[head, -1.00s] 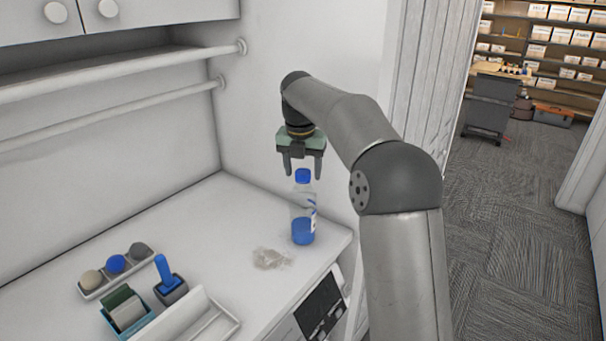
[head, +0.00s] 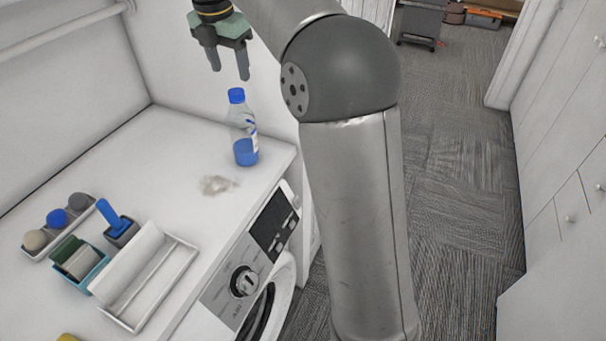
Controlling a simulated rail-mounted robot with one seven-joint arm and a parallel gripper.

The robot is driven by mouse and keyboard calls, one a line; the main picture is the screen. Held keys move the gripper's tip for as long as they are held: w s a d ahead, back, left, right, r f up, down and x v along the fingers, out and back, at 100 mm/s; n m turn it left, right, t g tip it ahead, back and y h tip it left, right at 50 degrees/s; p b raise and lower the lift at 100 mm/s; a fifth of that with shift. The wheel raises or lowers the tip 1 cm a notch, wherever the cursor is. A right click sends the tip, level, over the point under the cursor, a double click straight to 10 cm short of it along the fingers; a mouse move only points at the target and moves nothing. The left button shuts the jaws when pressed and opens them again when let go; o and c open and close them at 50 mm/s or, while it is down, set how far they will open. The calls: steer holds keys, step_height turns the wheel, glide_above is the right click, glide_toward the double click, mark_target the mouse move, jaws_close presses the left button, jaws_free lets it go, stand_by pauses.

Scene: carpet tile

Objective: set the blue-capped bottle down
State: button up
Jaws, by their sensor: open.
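The blue-capped bottle (head: 242,130) stands upright on the white countertop (head: 170,160), near its right end by the wall. It is clear with blue liquid at the bottom and a pale label. My gripper (head: 228,76) is open and empty, pointing down above the bottle. Its fingertips look clear of the blue cap, with a small gap between.
A greyish smudge (head: 217,185) lies on the counter in front of the bottle. To the left are a tray with three balls (head: 57,217), a teal box (head: 78,263), a blue-handled tool in a holder (head: 116,224) and a white tray (head: 150,282). A washing machine (head: 243,281) sits below.

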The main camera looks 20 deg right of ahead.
steer(key=s+d+f+m, duration=0.1)
steer(key=s+f+m, duration=0.5)
steer(key=s, duration=0.5)
steer(key=s+d+f+m, duration=0.1)
steer(key=s+f+m, duration=0.5)
steer(key=s+m, duration=0.5)
steer(key=s+d+f+m+y, duration=0.1)
steer(key=s+f+m, duration=0.6)
steer(key=s, duration=0.4)
steer(key=shift+d+m, duration=0.2)
steer(key=shift+m, duration=0.7)
steer(key=shift+w+f, duration=0.1)
